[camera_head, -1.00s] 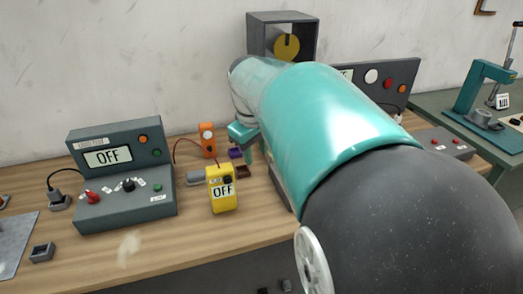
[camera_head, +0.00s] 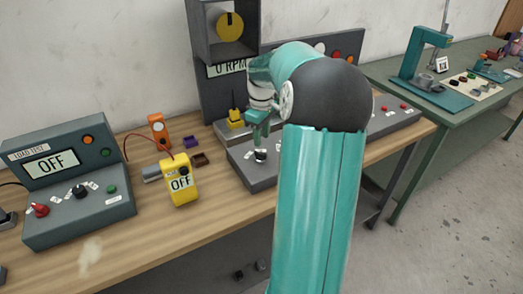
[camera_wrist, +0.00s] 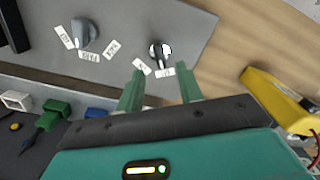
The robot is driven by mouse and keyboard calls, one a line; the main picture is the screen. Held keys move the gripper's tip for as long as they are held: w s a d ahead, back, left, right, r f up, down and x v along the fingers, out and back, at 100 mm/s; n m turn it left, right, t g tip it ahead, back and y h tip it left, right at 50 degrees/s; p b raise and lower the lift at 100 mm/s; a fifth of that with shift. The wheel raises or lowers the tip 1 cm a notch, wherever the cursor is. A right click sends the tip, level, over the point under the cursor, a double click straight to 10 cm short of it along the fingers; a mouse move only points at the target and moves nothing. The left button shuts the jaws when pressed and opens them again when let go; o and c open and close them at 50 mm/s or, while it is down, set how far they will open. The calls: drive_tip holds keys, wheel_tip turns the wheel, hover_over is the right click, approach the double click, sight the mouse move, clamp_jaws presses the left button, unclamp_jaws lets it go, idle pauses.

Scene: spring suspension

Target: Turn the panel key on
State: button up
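The grey control panel (camera_head: 243,166) lies on the bench, its right part hidden behind my arm. A small key switch with a dark key (camera_wrist: 158,50) stands on it near the edge, with white labels beside it; it also shows in the head view (camera_head: 261,156). The label text is too small to read surely. My gripper (camera_wrist: 161,88) is open and empty. Its two fingertips lie just short of the key, one on either side in the wrist picture. In the head view my gripper (camera_head: 259,138) points down above the key.
A grey knob (camera_wrist: 84,33) with labels sits left of the key. A display reading "0 RPM" (camera_head: 231,69) stands behind. A yellow meter (camera_head: 180,181) and a load test box (camera_head: 75,185), both reading OFF, stand to the left.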

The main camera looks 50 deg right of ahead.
sight(262, 153)
wheel_tip(262, 153, down, 7)
drive_tip(key=shift+r, duration=0.1)
drive_tip(key=shift+c, duration=0.5)
clamp_jaws()
